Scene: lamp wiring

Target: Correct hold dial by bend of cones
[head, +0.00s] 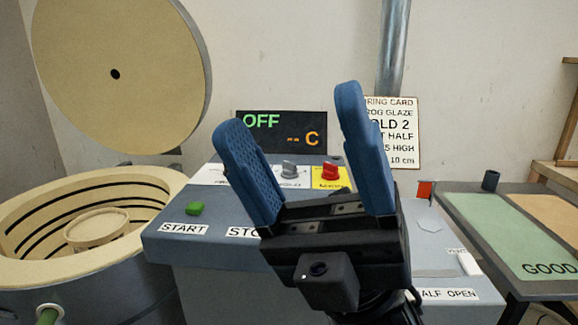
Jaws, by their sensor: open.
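My gripper (293,112) is open and empty, raised in front of the control box (165,240). Its two blue fingers point up and hide part of the panel. The grey hold dial (290,169) shows between the fingers on a white label partly reading "HOLD"; its exact setting is too small to read. A red dial (330,171) sits to its right on a yellow label. The display (285,132) reads "OFF" and "-- C". The firing card (398,135) on the wall, partly hidden by the right finger, shows "OLD 2". I cannot make out any cones.
The round kiln (30,205) stands open at left, its lid (150,60) raised and a round shelf (95,230) inside. A green start button (195,208) is on the box. A white vent lever (468,263) is at right. A side table holds a green "GOOD" pad (500,235) and dark cup (491,180).

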